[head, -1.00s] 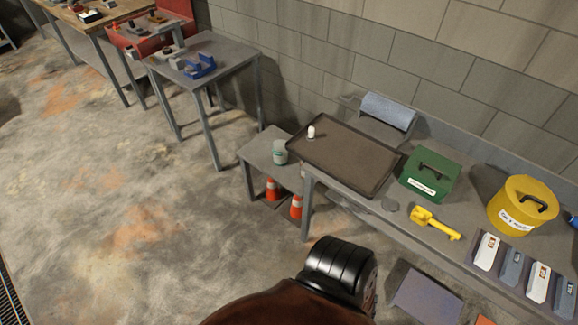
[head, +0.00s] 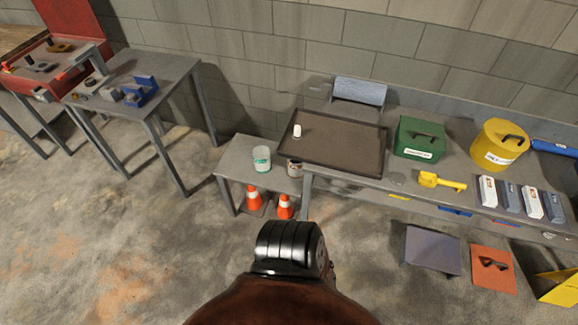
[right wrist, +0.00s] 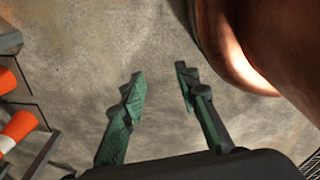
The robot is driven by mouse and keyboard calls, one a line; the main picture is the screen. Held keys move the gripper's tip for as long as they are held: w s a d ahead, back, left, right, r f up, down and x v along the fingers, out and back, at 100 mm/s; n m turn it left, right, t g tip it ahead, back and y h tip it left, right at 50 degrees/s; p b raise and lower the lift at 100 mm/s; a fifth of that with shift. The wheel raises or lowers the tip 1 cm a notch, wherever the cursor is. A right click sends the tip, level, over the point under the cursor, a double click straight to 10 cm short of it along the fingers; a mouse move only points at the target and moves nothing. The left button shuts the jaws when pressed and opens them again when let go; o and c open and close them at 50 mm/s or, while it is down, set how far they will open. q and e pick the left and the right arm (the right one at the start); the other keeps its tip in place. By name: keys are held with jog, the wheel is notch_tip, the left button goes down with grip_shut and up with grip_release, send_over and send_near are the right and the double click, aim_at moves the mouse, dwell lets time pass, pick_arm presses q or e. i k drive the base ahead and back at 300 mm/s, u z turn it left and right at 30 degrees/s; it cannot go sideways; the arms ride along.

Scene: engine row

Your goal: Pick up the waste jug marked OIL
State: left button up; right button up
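I cannot pick out a jug that reads OIL; labels are too small to read. On the low side shelf stand two small pale containers: one with a teal label (head: 261,158), and one with a darker label (head: 294,168) beside the bench end. A large yellow lidded container (head: 499,145) with a black handle and white label stands on the bench. My right gripper (right wrist: 160,76) is open and empty above bare floor in the right wrist view. It does not show in the head view, and my left gripper is in neither view.
The bench holds a dark tray (head: 335,150) with a small white bottle (head: 297,131), a green box (head: 420,139), a yellow tool (head: 441,181) and several slim packs. Orange cones (head: 253,200) stand under the low shelf (head: 233,168). The floor (head: 130,245) at front left is clear.

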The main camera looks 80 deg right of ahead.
aim_at(294, 167)
jog(key=z, duration=3)
jog(key=k, duration=0.15)
jog(key=u, duration=0.25)
